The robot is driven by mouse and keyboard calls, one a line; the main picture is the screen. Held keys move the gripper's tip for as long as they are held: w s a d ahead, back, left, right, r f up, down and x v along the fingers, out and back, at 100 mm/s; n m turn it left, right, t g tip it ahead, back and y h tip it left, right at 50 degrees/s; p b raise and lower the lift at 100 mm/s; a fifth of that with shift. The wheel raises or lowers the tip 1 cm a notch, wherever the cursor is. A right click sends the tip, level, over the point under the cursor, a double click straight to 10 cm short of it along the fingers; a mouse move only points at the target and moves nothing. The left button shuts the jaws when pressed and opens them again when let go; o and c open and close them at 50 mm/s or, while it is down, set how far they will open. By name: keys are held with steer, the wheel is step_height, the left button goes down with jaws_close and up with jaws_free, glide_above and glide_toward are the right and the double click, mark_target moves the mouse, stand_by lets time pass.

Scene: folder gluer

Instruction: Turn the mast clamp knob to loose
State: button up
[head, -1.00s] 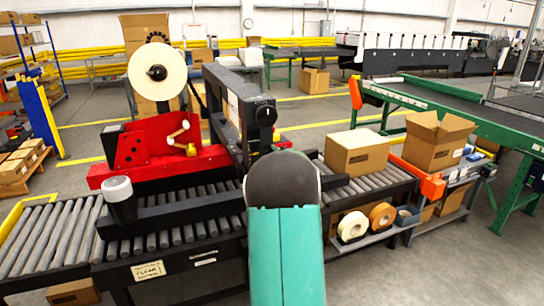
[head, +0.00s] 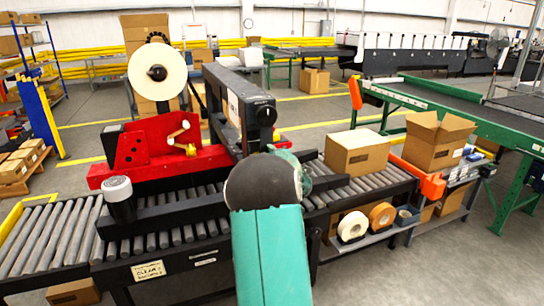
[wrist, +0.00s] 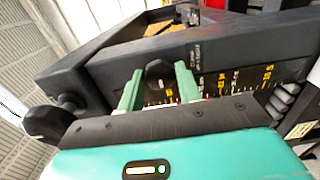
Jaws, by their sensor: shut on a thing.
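The mast clamp knob (wrist: 158,70) is a dark knob on the side of the black mast, above a scale with yellow and white marks. My gripper (wrist: 159,88) has its two pale green fingers on either side of this knob, shut on it. The fingers partly cover the knob, and I cannot tell its turn position. In the head view the black mast (head: 229,97) stands over the roller conveyor. There my own arm hides the gripper and the clamp knob.
A second black knob (wrist: 47,124) stands at the left in the wrist view. The red labeller (head: 150,145) with its label roll (head: 157,70) is left of the mast. A carton (head: 356,152) sits on the rollers (head: 345,187) to the right.

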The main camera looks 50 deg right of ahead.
stand_by(0.3)
steer(key=o, duration=0.9)
steer(key=shift+o, duration=0.2)
steer(key=v, duration=1.4)
